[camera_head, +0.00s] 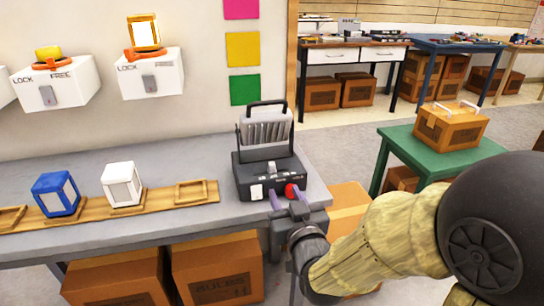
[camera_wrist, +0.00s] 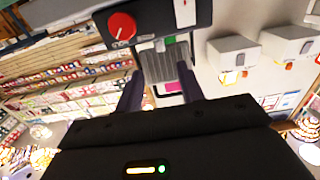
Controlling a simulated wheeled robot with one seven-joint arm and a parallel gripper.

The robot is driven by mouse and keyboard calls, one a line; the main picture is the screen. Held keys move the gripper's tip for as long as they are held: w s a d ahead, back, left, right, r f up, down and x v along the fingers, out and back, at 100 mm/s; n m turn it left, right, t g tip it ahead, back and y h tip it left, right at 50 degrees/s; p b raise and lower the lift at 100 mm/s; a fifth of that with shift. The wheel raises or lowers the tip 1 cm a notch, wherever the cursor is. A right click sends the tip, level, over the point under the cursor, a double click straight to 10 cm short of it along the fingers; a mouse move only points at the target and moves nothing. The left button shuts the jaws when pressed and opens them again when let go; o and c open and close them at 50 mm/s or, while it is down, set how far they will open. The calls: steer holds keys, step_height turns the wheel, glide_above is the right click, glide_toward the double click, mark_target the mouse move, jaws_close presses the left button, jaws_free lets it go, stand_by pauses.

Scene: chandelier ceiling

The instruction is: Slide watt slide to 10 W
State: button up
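A black device (camera_head: 268,178) with a handle and grey fins stands at the right end of the grey bench. A small light-grey slide knob (camera_head: 272,168) sits on its sloped top panel; its scale marks are too small to read. A white switch (camera_head: 256,192) and a red knob (camera_head: 291,190) are on its front. My gripper (camera_head: 286,198) is at the device's front right corner, close to the red knob, with its fingers apart. In the wrist view my gripper (camera_wrist: 159,74) is open and empty, and the red knob (camera_wrist: 121,26) shows above the left finger.
A wooden rail (camera_head: 180,193) on the bench holds a blue cube (camera_head: 56,193) and a white cube (camera_head: 122,184). Two white wall boxes (camera_head: 152,74) marked LOCK and FREE hang behind. Cardboard boxes (camera_head: 218,270) fill the space under the bench. A green table (camera_head: 400,140) stands right.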

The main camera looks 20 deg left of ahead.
mark_target(273, 168)
steer(key=p+x, duration=0.5)
steer(key=x, duration=0.7)
steer(key=shift+w, duration=0.2)
jaws_close()
